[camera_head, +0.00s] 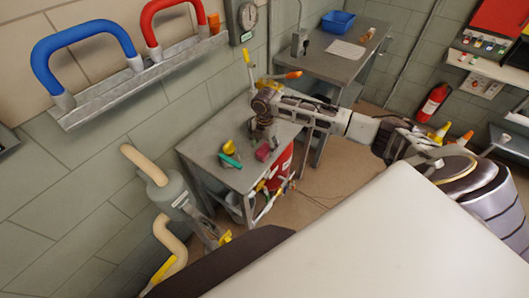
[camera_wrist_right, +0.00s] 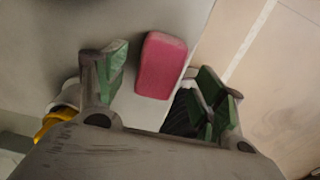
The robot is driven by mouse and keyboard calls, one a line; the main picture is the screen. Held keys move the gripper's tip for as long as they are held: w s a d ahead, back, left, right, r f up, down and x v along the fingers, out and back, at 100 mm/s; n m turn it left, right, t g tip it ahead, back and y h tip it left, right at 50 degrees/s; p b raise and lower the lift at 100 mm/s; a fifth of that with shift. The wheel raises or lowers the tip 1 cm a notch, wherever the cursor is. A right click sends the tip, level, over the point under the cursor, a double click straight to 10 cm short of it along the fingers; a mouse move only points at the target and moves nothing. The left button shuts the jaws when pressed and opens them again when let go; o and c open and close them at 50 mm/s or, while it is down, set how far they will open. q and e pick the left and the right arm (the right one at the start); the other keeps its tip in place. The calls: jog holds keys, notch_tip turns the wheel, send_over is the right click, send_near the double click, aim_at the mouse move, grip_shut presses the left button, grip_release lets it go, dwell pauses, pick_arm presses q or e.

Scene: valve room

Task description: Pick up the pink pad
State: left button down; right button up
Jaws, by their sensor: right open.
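The pink pad (camera_head: 263,152) lies on the grey metal table (camera_head: 238,181), close to its right edge. In the right wrist view the pink pad (camera_wrist_right: 161,65) shows in full as a rounded block, just ahead of and between the fingers. My right gripper (camera_head: 263,134) points down over the table, directly above the pad. It is open, with one green-lined finger on each side of the pad in the wrist view and a visible gap on both sides. Nothing is held.
A green item (camera_head: 230,161) and a yellow item (camera_head: 229,146) lie left of the pad. A red bin (camera_head: 283,168) stands beside the table. A second table (camera_head: 335,66) with a blue tray (camera_head: 338,22) stands behind. Pipe-like handles line the left wall.

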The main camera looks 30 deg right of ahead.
aim_at(265, 148)
jog(key=shift+f, duration=1.7)
jog(key=shift+c, duration=0.2)
jog(key=c, duration=0.9)
